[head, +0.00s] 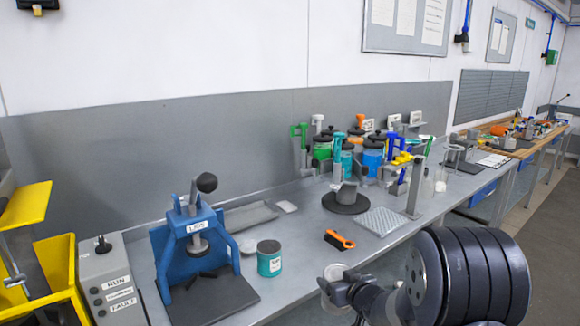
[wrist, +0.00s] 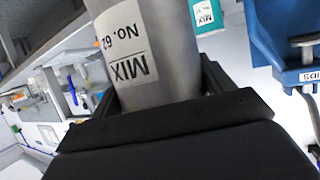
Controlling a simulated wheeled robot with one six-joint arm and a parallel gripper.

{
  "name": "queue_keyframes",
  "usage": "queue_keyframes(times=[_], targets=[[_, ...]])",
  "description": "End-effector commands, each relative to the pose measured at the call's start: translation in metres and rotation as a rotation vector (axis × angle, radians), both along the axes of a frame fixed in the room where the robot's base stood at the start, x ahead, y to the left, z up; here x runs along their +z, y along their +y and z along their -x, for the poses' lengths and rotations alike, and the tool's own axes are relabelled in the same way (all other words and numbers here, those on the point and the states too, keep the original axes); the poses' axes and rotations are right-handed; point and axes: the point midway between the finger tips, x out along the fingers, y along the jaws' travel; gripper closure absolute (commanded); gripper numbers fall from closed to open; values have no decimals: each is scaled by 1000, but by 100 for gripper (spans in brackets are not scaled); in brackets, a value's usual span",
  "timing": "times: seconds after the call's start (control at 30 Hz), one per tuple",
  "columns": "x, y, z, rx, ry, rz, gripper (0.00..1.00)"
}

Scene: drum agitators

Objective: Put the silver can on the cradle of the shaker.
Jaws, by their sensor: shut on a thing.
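My gripper (head: 338,290) is shut on the silver can (wrist: 150,50), which has a white label reading "MIX NO." and a number. In the head view the can's pale round top (head: 335,271) shows between the fingers, in front of the bench; the fingers and wrist hide most of its body. In the wrist view the black gripper (wrist: 165,115) grips the can's side. The yellow machine (head: 60,270) at the far left, beside a grey panel marked RUN and FAULT, appears to be the shaker. It is cut off by the frame edge, and its cradle is not clearly visible.
A blue lever press (head: 170,255) stands between the grey control box (head: 110,285) and a teal can (head: 269,260). Several coloured containers stand behind.

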Motion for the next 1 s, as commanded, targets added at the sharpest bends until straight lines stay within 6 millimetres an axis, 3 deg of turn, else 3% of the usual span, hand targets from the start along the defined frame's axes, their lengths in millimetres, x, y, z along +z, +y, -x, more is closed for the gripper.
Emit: queue_keyframes(times=[0.27, 0.63, 0.83, 1.0], targets=[[-39, 10, 32, -62, 5, -1, 59], [-90, -14, 91, -261, 4, 2, 59], [-102, -22, 107, -309, 1, 1, 59], [-125, -23, 123, -312, 7, 2, 59]])
